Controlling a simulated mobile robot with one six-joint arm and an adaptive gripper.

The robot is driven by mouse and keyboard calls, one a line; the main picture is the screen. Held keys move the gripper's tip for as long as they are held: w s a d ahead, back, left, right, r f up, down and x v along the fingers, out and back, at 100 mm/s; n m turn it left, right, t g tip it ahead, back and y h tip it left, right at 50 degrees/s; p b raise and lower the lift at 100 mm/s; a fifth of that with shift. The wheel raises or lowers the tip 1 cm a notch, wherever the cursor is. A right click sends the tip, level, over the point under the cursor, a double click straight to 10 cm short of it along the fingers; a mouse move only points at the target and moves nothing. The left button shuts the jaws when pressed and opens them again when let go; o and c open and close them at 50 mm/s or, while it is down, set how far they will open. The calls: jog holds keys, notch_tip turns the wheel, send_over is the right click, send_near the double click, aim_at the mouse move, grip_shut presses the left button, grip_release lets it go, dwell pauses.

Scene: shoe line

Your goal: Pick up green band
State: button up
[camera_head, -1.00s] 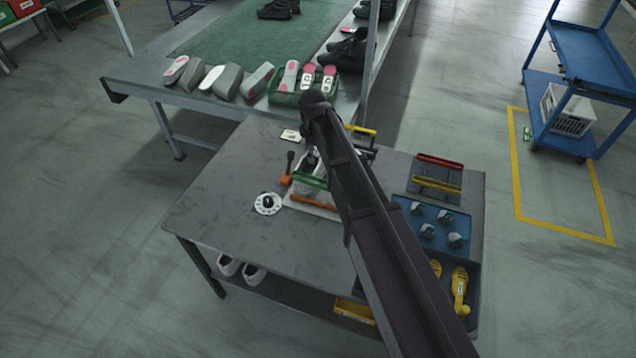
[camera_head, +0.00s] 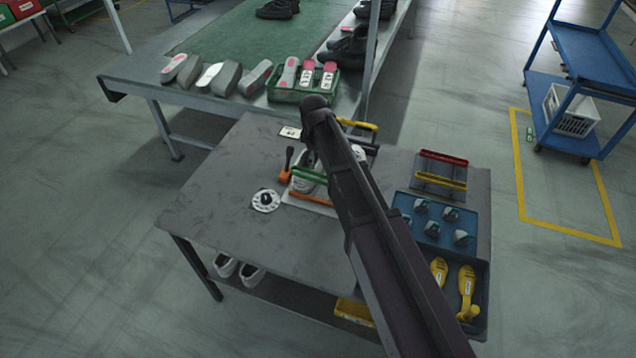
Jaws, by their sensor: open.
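The green band (camera_head: 309,174) is a narrow green bar on the grey workbench. It crosses in front of a white shoe-like shape (camera_head: 301,183), and my arm hides its right end. An orange bar (camera_head: 312,198) lies just in front of it. My dark arm reaches in from the lower right, over the bench. Only a small dark part of my gripper (camera_head: 310,159) shows beside the arm, just behind the green band. My arm covers the rest, so I cannot tell whether it touches the band.
A rack with red and yellow bars (camera_head: 441,181), a blue tray of small parts (camera_head: 408,236) and yellow shoe forms (camera_head: 467,285) fill the right side. A white disc (camera_head: 265,201) and an orange-and-black tool (camera_head: 286,170) stand left of the band. The bench's left is clear.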

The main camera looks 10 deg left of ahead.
aim_at(317, 174)
jog(key=shift+w+f+b, duration=0.1)
jog(key=shift+f+b, duration=1.05)
jog(key=shift+f, duration=0.3)
jog(key=shift+f+b, duration=2.6)
jog(key=c, duration=1)
jog(key=shift+r, duration=0.2)
jog(key=s+d+r+p, duration=0.1)
jog(key=s+d, duration=0.1)
jog(key=s, duration=0.3)
jog(key=s+d+r+p, duration=0.2)
jog(key=s, duration=0.2)
jog(key=s+d+r+p, duration=0.1)
jog(key=s+d+p, duration=0.1)
jog(key=s, duration=0.3)
jog(key=shift+s+d+r, duration=0.35)
jog(key=shift+d, duration=0.2)
jog(key=shift+w, duration=0.1)
